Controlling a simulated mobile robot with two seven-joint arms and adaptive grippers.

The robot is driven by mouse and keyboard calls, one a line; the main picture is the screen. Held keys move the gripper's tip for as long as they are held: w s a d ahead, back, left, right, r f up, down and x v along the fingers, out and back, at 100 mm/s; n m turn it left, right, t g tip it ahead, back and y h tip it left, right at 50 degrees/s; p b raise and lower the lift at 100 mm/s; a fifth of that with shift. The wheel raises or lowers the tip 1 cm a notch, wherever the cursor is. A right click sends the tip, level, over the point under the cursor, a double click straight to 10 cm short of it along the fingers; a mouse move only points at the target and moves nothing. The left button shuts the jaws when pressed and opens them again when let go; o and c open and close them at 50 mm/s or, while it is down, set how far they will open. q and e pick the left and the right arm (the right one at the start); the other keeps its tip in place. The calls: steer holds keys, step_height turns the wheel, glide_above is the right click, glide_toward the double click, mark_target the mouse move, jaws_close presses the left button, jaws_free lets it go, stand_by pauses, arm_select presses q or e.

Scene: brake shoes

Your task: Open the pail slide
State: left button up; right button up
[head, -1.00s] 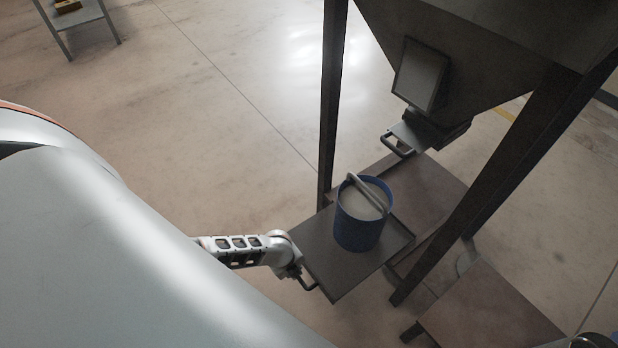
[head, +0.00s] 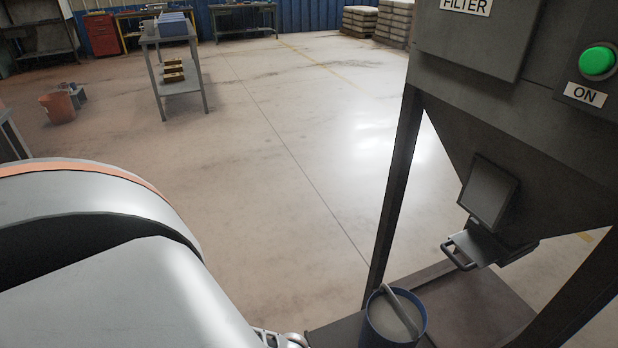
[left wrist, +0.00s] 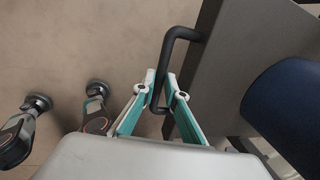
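The pail slide is a dark flat tray (head: 335,333) at the bottom of the head view, standing out in front of the hopper frame. A blue pail (head: 375,325) with a grey handle stands on it; the pail's side also shows in the left wrist view (left wrist: 285,105). The slide's dark bent handle (left wrist: 180,33) sticks out from its edge in the left wrist view. My left gripper (left wrist: 161,77) has its teal fingers on both sides of the handle bar and appears shut on it. My right gripper is not in view.
A side table (head: 180,85) and an orange bucket (head: 57,107) stand far off. The middle floor is clear.

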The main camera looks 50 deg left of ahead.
arm_select(q)
steer(key=shift+o, duration=1.3)
steer(key=shift+s+f, duration=0.15)
steer(key=shift+s, duration=0.05)
steer(key=shift+w, duration=0.1)
steer(key=shift+r, duration=0.3)
step_height(320, 180, up, 11)
steer(key=s, duration=0.2)
steer(key=shift+a+r, duration=0.15)
steer(key=shift+a, duration=0.2)
steer(key=shift+s, duration=0.1)
